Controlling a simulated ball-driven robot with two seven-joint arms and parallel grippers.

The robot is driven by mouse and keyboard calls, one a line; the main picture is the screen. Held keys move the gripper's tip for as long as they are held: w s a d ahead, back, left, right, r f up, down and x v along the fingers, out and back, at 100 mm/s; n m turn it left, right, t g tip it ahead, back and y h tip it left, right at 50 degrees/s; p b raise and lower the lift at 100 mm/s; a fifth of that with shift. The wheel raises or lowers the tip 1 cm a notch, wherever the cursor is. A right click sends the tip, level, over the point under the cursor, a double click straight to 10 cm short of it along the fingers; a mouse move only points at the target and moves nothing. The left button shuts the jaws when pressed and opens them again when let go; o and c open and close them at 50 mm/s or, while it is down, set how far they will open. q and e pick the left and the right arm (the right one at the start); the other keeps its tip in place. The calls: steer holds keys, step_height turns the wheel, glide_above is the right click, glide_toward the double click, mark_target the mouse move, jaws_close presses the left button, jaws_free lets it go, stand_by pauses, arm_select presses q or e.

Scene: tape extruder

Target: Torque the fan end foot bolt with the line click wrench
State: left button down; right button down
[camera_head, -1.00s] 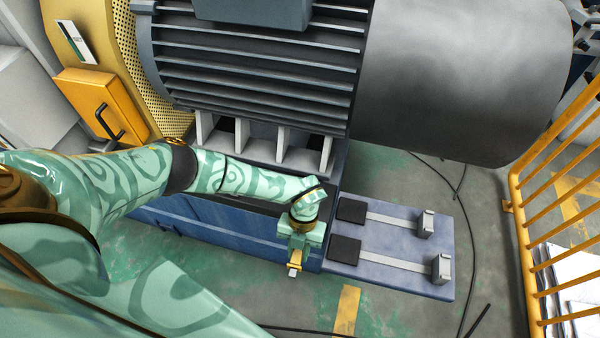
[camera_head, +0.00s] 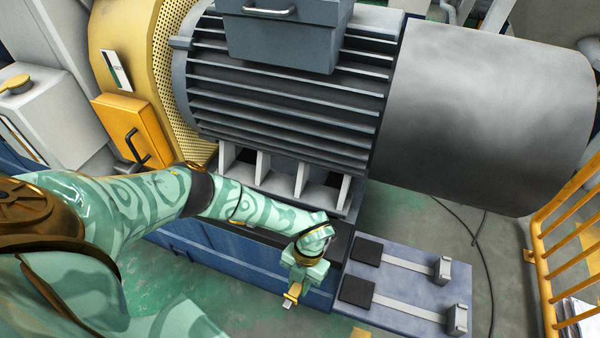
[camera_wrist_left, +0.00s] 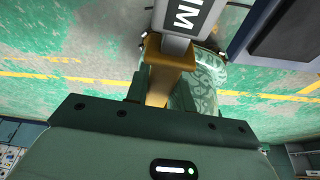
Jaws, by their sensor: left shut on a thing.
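A large grey finned motor (camera_head: 285,100) has a smooth grey fan cowl (camera_head: 480,110) at its right end. Its pale ribbed feet (camera_head: 285,180) stand on a blue base (camera_head: 215,255). The fan end foot bolt is too small to make out. My left gripper (camera_head: 298,283) is by the base's front edge, left of the side plate. It is shut on a small yellow piece (camera_head: 292,293), which shows between the fingers in the left wrist view (camera_wrist_left: 163,75). A grey block with white letters (camera_wrist_left: 188,18) adjoins it there. I cannot tell whether this is the click wrench.
The blue side plate (camera_head: 415,283) carries black pads (camera_head: 357,291), pale strips and grey end blocks (camera_head: 457,319). A yellow railing (camera_head: 565,255) stands at right. An orange box (camera_head: 130,130) with a black handle is at left. A cable lies on the green floor.

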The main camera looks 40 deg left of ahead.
arm_select(q)
steer(key=shift+a+m+y, duration=0.3)
steer(key=shift+a+m, duration=0.7)
steer(key=shift+a, duration=0.65)
steer(key=a, duration=0.1)
steer(key=a+m, duration=0.2)
steer(key=shift+w+a+y, duration=0.1)
steer(key=shift+w+y, duration=0.15)
steer(key=shift+y, duration=0.15)
steer(key=shift+s+d+n+h+p, duration=0.2)
steer(key=shift+d+n+p, duration=0.25)
steer(key=shift+d, duration=0.45)
steer(key=shift+s+d+n+h+p, duration=0.1)
steer(key=shift+d+n+h+p, duration=0.15)
steer(key=shift+d+n, duration=0.45)
steer(key=shift+d, duration=0.2)
